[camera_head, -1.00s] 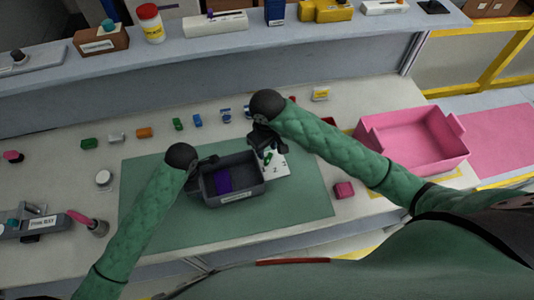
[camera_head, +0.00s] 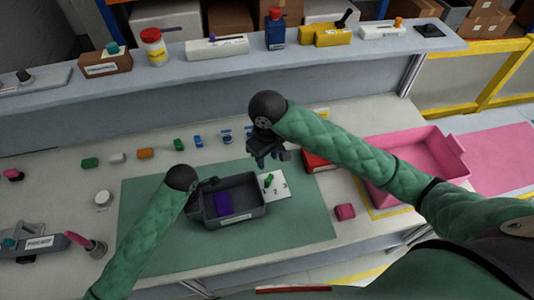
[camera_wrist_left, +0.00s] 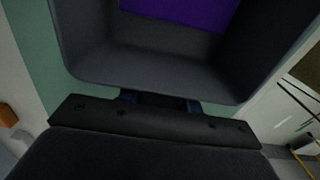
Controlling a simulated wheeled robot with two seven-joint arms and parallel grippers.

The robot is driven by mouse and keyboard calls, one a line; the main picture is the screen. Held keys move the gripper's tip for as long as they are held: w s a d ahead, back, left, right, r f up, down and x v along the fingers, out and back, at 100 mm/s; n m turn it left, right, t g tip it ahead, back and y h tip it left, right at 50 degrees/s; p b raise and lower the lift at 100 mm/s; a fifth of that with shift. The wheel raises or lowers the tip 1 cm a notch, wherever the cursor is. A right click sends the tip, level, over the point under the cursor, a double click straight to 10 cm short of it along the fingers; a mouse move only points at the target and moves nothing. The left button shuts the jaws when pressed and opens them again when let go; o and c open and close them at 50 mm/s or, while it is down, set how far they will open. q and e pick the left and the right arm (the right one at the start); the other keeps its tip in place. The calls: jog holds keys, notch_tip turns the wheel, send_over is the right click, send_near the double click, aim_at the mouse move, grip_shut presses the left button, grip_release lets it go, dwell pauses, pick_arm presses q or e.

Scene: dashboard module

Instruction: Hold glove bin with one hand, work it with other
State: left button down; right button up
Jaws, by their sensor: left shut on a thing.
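The dark grey glove bin (camera_head: 264,208) stands on the green mat with its open top up and a purple piece (camera_head: 223,203) inside. The left wrist view shows the bin's inner wall (camera_wrist_left: 150,65) close up. My left gripper (camera_head: 196,194) is shut on the bin's left wall; its fingertips are mostly hidden. My right gripper (camera_head: 268,160) hangs empty above the far right of the bin, apart from it, with its fingers spread. A white numbered card (camera_head: 280,190) lies right of the bin, with a small green piece (camera_head: 269,180) on it.
A pink bin (camera_head: 440,150) stands at the right, partly behind my right arm. A red box (camera_head: 318,162) and a small pink block (camera_head: 345,212) are near the mat's right side. Several small coloured blocks line the table behind the mat. A raised shelf (camera_head: 225,68) runs along the back.

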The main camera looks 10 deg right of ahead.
pick_arm(q)
jog(key=c, duration=0.9)
grip_release()
